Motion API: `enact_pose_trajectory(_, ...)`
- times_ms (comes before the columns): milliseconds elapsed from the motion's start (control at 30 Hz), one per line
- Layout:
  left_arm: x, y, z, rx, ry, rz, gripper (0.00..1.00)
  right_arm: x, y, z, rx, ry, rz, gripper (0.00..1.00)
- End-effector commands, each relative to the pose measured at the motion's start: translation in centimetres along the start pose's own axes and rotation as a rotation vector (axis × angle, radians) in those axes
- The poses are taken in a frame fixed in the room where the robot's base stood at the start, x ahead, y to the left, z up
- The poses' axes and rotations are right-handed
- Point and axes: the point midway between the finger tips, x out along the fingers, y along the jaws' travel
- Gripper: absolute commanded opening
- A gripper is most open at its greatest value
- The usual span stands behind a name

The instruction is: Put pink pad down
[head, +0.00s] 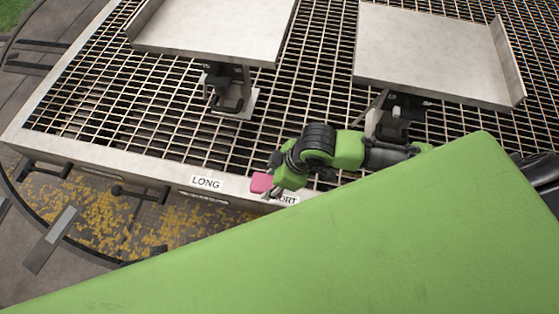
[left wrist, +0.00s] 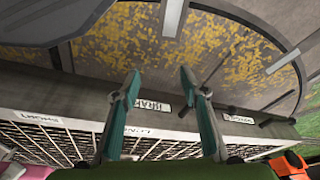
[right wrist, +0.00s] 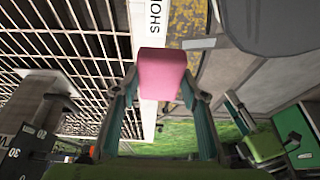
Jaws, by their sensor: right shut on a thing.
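The pink pad (head: 262,183) is at the tip of my right gripper (head: 273,185), over the pale front edge of the grated deck, beside the partly hidden SHORT label (head: 287,199). In the right wrist view the pink pad (right wrist: 162,72) sits between the two fingers of my right gripper, which is shut on it. I cannot tell whether the pad touches anything below. My left gripper (left wrist: 160,73) shows in the left wrist view with its fingers apart and nothing between them. It is not seen in the head view.
The LONG label (head: 205,183) is on the deck edge, left of the pad. Two pale trays (head: 210,25) (head: 432,55) stand on dark brackets above the grating (head: 120,110). Black handles (head: 140,193) jut from the deck's front. A large green part of mine hides the lower right.

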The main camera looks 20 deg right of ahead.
Motion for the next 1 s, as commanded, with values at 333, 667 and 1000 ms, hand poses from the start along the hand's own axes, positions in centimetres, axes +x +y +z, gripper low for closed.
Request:
enact_pose_trajectory(333, -6.7, -0.3, -1.3, -0.005, 0.04, -0.007, 0.4, 3.7, 5.4, 0.7, 0.003, 0.0, 0.0, 0.19)
enact_pose_trajectory(667, -9.8, -0.4, -1.0, -0.007, 0.052, -0.01, 0.4, 6.6, 8.0, 1.4, 0.001, 0.0, 0.001, 0.19)
enact_pose_trajectory(1000, -8.2, -0.2, -2.4, -0.004, 0.118, -0.007, 0.4, 10.0, 8.9, 2.6, 0.001, 0.0, -0.001, 0.19)
